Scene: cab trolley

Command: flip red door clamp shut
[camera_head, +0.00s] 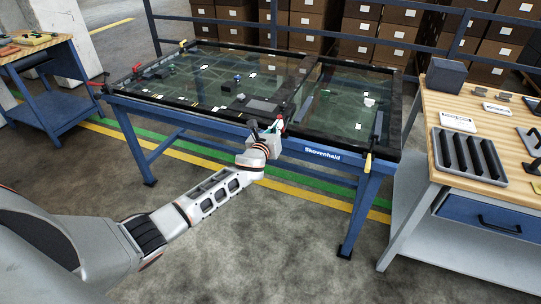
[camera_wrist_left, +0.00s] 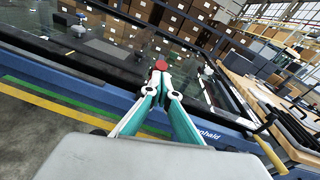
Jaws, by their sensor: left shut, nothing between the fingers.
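A blue trolley frame (camera_head: 236,130) carries a dark-framed glass door panel. A red clamp handle (camera_head: 281,119) shows at the middle of the front edge, and its red tip shows in the left wrist view (camera_wrist_left: 160,65). My left gripper (camera_head: 273,127) is at this front edge, right beside the red handle. In the left wrist view my gripper's teal fingers (camera_wrist_left: 160,84) are shut with nothing between them, their tips just short of the red tip. Whether they touch it I cannot tell. The clamp's base is hidden behind the fingers. My right gripper is not in view.
A yellow clamp handle (camera_head: 368,162) hangs at the front right corner. Another red handle (camera_head: 137,68) is at the left edge. A wooden workbench (camera_head: 432,105) with a grey ribbed tray (camera_head: 468,155) stands right. Floor in front of the trolley is clear.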

